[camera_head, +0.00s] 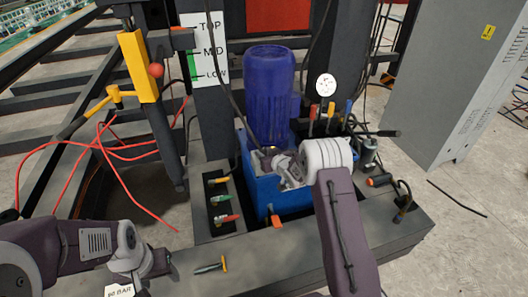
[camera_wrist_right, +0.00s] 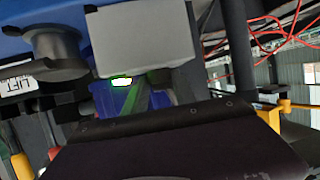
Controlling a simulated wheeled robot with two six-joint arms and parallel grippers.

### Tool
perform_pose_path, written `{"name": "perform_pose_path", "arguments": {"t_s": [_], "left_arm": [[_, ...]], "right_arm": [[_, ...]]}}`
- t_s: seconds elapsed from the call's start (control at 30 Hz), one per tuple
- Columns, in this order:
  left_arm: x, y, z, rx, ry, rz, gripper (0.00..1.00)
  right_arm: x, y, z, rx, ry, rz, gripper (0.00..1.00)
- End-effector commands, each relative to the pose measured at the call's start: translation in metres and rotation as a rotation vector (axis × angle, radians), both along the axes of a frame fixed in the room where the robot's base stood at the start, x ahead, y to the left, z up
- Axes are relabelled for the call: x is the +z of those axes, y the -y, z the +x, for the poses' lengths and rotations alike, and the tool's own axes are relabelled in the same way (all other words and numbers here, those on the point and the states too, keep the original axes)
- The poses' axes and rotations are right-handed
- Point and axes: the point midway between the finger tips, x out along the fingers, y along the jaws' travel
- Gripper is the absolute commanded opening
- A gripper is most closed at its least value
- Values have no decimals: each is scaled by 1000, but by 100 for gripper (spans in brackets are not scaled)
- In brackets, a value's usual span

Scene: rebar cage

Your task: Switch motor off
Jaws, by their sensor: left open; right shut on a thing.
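The blue motor (camera_head: 270,95) stands upright on a blue housing (camera_head: 262,197) in the middle of the head view. My right gripper (camera_head: 280,166) is at the motor's foot, in front of it, with its white wrist to the right. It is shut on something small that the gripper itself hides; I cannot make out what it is. The right wrist view shows a grey block (camera_wrist_right: 145,40) close up and a bright green-lit spot (camera_wrist_right: 121,81) below it. My left gripper (camera_head: 148,272) is open at the lower left, over the dark bench's front edge, apart from the motor.
Levers with coloured handles (camera_head: 330,112) stand right of the motor. Several small valves (camera_head: 222,200) sit in a panel at its left. A yellow post (camera_head: 138,65), red cables (camera_head: 100,150) and a TOP/MID/LOW board (camera_head: 208,60) are at the left. A grey cabinet (camera_head: 445,80) stands at the right.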

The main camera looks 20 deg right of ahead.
Motion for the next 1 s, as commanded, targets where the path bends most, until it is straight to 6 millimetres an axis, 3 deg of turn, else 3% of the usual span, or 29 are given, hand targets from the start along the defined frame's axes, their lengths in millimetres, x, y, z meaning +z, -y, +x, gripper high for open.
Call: {"name": "perform_pose_path", "arguments": {"t_s": [0.1, 0.33, 0.7, 1.0], "left_arm": [[21, 0, 0, 0, 0, 0, 59], [45, 0, 0, 0, 0, 0, 59], [49, 0, 0, 0, 0, 0, 59], [49, 0, 0, 0, 0, 0, 59]], "right_arm": [[6, 4, 0, 86, -1, 1, 0], [5, 6, 2, 260, 0, 2, 0], [1, 7, 3, 451, 2, 0, 0], [1, 7, 3, 498, 1, 0, 0]]}}
